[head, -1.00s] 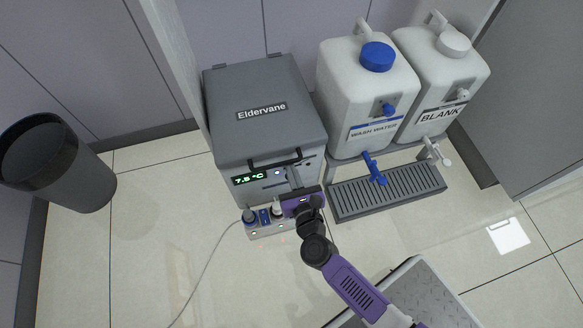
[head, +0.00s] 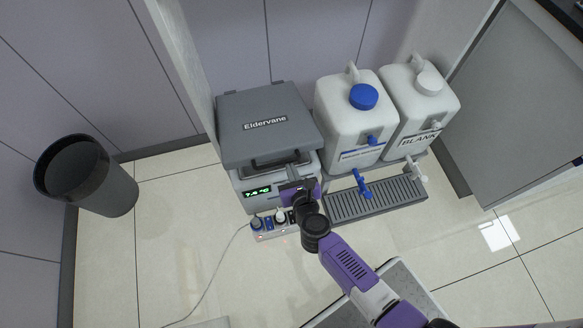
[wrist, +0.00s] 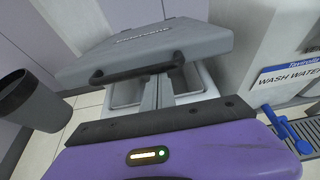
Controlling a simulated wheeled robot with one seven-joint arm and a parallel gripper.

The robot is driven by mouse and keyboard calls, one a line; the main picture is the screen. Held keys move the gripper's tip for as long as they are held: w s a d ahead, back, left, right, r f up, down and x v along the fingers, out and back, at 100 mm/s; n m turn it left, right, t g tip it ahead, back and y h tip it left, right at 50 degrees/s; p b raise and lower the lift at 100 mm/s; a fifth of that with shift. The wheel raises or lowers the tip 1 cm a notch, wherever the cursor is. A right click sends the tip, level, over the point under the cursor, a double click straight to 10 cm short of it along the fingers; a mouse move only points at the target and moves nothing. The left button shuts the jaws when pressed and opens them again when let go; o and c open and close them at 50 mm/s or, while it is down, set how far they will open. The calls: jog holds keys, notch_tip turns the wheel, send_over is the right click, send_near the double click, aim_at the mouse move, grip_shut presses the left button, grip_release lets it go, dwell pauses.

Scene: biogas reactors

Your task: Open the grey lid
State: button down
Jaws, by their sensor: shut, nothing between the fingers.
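The grey lid (head: 262,102), marked "Eldervane", sits on a box-shaped unit (head: 242,182) with a green display. The lid is tilted partly open, its front edge raised a little above the body. In the wrist view the lid (wrist: 150,48) stands above pale openings in the body. Its black handle (head: 277,160) runs along the front edge and also shows in the wrist view (wrist: 137,70). My gripper (head: 292,178) is shut and empty at the front edge, right of the handle's middle. Its fingers (wrist: 157,92) reach up under the lid's edge; the exact contact is hidden.
A white wash water container (head: 350,115) with a blue cap and a blank container (head: 415,100) stand close on the right. A drip tray (head: 375,203) lies before them. A power strip (head: 272,228) with plugs is below my gripper. A black bin (head: 90,178) stands left.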

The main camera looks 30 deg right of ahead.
jog(key=w+d+r+p, duration=0.1)
jog(key=w+r+p, duration=0.4)
jog(key=r+p, duration=0.4)
jog(key=w+d+r+p, duration=0.2)
jog(key=w+r+p, duration=0.2)
jog(key=r+p, duration=0.45)
jog(key=w+d+r+p, duration=0.2)
jog(key=w+r, duration=0.4)
jog(key=w, duration=0.2)
jog(key=w+d+r+p, duration=0.3)
jog(key=w+r, duration=0.3)
jog(key=w, duration=0.2)
